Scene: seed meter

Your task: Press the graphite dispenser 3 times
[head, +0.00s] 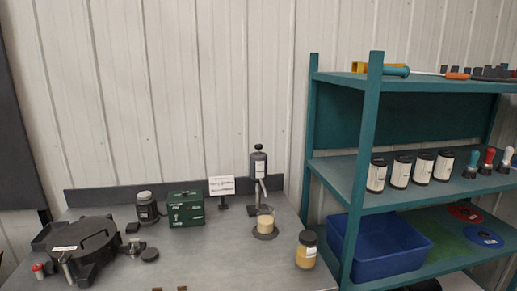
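The graphite dispenser (258,165) appears to be the upright dark grey cylinder with a white label and a round black knob on top. It stands at the back of the workbench, right of centre, on a thin post, with a spout beside it. A pale tan cup (265,223) sits below it on a dark round base. The knob stands up above the cylinder on a short stem. Neither gripper can be made out.
On the grey bench (215,255) are a black seed meter housing (85,243), a green box (185,208), a dark jar (147,208), a small sign (221,186) and an amber jar (306,250). A teal shelf (375,160) with a blue bin (385,258) stands right. The bench's front middle is clear.

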